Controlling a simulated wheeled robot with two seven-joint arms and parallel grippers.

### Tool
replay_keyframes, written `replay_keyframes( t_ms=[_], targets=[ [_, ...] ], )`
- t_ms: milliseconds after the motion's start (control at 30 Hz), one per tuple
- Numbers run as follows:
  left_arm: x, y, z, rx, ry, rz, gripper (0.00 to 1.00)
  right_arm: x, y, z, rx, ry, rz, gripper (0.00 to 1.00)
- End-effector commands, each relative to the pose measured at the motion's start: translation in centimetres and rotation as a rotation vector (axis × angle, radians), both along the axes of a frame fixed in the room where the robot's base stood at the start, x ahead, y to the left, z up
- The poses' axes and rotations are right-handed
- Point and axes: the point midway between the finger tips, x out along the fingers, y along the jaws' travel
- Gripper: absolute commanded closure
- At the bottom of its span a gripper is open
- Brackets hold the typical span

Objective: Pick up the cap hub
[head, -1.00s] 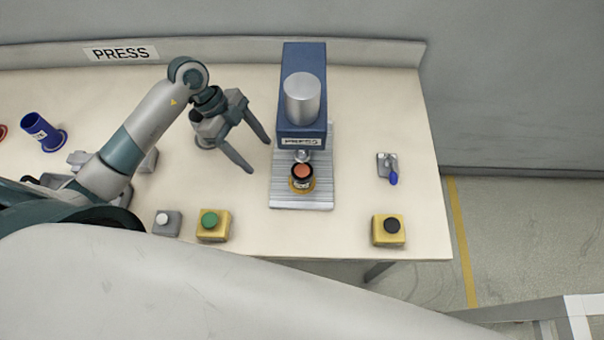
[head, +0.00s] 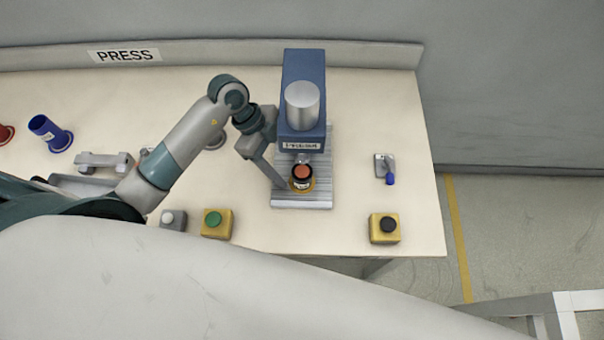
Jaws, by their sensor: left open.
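What I take to be the cap hub (head: 302,182), a small dark round part with an orange top and a pale label, sits on a yellow ring under the ram of the blue press (head: 302,105). My left gripper (head: 286,178) is open and reaches in from the left. One finger slants down to the left side of the part, very close to it; I cannot tell whether they touch. The other finger is not clearly seen, hidden near the press. My right gripper is not in view.
The press's ribbed metal base (head: 318,197) lies under the part. A green-button box (head: 216,223), a grey box with a white button (head: 173,219), a black-button box (head: 384,228) and a lever switch (head: 386,168) stand around. A blue cylinder (head: 50,133) is at left.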

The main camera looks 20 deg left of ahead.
Motion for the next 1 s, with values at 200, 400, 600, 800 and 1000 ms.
replay_keyframes(
  t_ms=[200,400,600,800,1000],
  targets=[
    [-0.1,-1.0,0.2,-0.003,0.001,0.000,0.36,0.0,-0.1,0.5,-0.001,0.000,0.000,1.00],
    [-0.4,-3.3,0.0,-0.002,0.004,0.000,0.36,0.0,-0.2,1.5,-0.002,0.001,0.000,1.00],
    [-0.5,-4.3,-2.2,-0.001,0.002,0.001,0.36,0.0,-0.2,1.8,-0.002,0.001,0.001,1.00],
    [-0.5,-4.4,-2.6,0.000,0.000,0.000,0.36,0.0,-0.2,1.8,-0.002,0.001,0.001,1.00],
    [-0.5,-4.4,-2.6,0.000,0.000,0.000,0.36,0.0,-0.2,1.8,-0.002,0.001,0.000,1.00]
  ],
)
